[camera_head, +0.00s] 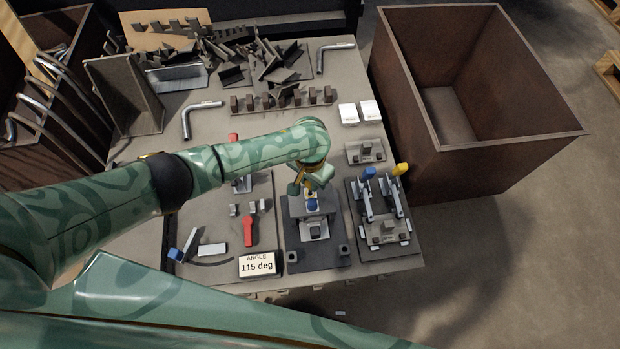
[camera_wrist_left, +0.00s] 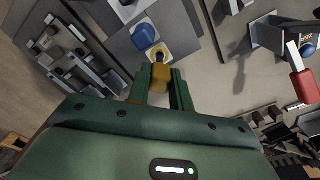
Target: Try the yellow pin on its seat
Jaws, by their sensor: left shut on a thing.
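My left gripper (camera_head: 311,187) is over the dark fixture (camera_head: 317,248) at the front middle of the table. In the left wrist view the same gripper (camera_wrist_left: 159,85) is shut on the yellow pin (camera_wrist_left: 160,76). Just beyond the pin is its seat (camera_wrist_left: 157,50), a dark spot ringed in yellow and white. The pin's tip is close to the seat; I cannot tell whether it touches or enters. My right gripper is out of view.
To the right are clamps with a blue handle (camera_head: 368,173) and a yellow handle (camera_head: 400,169). To the left are a red handle (camera_head: 248,230) and an angle sign (camera_head: 258,264) reading 115 deg. A large brown bin (camera_head: 480,146) stands beyond the table's right edge.

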